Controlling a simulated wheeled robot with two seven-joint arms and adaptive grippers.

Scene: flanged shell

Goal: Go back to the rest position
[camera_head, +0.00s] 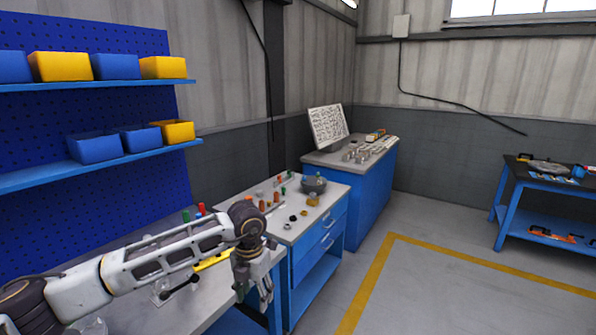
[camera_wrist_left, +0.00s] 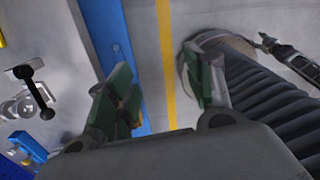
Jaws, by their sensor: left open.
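My left gripper (camera_head: 254,292) hangs at the end of my left arm, fingers pointing down, at the front edge of the near grey-topped bench (camera_head: 130,310). In the left wrist view the left gripper (camera_wrist_left: 155,88) has its two green-padded fingers apart. A dark jointed part with a light tip (camera_wrist_left: 290,60), seemingly my right arm's end, shows at the upper right of the wrist view. It is too small to read its jaws. The right arm does not show in the head view.
A black-handled clamp (camera_head: 180,287) stands on the near bench, beneath my left arm. A blue-drawered bench (camera_head: 300,225) beyond holds small parts and a grey round part (camera_head: 314,184). Blue shelves (camera_head: 100,165) with bins rise at left. Open floor (camera_head: 450,290) lies right.

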